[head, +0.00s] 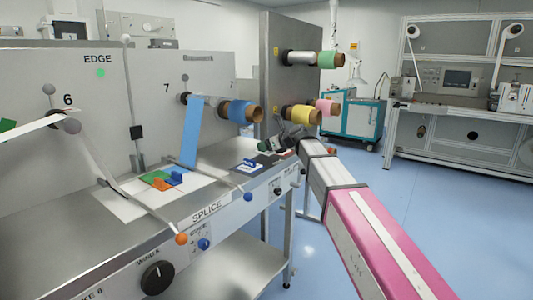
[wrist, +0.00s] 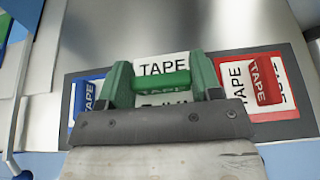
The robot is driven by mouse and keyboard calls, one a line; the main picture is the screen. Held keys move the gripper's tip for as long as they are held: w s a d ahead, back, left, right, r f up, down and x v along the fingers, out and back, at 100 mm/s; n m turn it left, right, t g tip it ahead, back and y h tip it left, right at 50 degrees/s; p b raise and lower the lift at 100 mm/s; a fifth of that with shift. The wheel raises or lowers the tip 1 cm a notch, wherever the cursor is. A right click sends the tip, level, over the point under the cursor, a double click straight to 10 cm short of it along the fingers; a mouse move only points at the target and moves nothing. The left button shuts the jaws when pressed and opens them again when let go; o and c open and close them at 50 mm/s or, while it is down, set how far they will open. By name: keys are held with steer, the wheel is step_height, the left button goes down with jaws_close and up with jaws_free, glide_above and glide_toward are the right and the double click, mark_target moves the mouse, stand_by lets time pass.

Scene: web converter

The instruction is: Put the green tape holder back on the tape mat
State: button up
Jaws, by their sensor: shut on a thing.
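My gripper (wrist: 163,82) is shut on the green tape holder (wrist: 163,79), whose green bar lies across between the two green-grey fingers. In the wrist view they are over the middle of the dark tape mat (wrist: 307,105). A white TAPE label shows just beyond the holder. The red tape holder (wrist: 265,82) stands on its label to the right, and the blue tape holder (wrist: 80,100) is at the left. I cannot tell whether the green holder touches the mat. In the head view my gripper (head: 268,146) is at the mat's far end, and the green holder is hard to make out.
A blue holder (head: 247,164) shows on the near part of the mat in the head view. Green, orange and blue pieces (head: 160,180) lie on a white sheet to the left. A blue web (head: 193,132) hangs behind, and tape rolls (head: 301,115) stick out above my gripper.

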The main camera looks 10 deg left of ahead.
mark_target(267, 152)
steer(key=shift+f, duration=1.6)
steer(key=shift+f, duration=0.1)
steer(key=o, duration=1)
steer(key=shift+s+d, duration=0.1)
steer(key=v, duration=1.2)
